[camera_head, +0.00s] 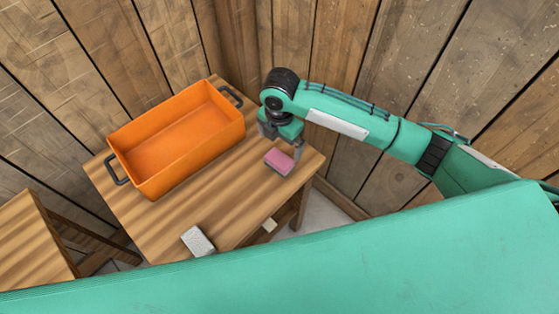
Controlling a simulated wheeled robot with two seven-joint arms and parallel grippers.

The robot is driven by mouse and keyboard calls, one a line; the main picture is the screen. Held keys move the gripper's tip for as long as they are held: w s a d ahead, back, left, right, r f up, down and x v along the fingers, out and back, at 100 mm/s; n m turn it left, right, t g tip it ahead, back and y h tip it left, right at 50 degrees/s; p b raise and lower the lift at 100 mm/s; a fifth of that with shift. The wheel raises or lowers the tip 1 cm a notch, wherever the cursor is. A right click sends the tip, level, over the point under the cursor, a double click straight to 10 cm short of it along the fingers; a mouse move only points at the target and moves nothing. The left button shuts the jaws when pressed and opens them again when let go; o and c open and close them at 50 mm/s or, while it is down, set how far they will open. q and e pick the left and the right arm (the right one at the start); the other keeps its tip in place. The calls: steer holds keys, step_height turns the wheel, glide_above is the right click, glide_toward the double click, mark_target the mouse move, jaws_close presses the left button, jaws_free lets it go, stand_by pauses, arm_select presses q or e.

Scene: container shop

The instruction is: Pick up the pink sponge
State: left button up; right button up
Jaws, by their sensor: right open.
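The pink sponge (279,161) lies on the wooden table (226,228), near its right edge. My right gripper (283,148) reaches in from the right and points down right at the sponge. Its jaws are open, with a finger at the sponge's right end and another toward its left. I cannot tell whether the fingers touch it. My left gripper is not in view.
A large empty orange tray (181,172) with dark handles fills the table's left part. Wooden walls (340,50) stand close behind. Another wooden surface (32,240) is at left.

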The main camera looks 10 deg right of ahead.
glide_above(280, 159)
step_height(280, 159, down, 5)
steer(key=shift+s+r, duration=0.1)
steer(key=shift+s, duration=0.05)
steer(key=shift+f+p, duration=0.75)
steer(key=shift+f, duration=1.95)
steer(key=c, duration=1)
steer(key=shift+r, duration=0.1)
step_height(280, 159, up, 20)
steer(key=b, duration=0.1)
steer(key=shift+b, duration=0.4)
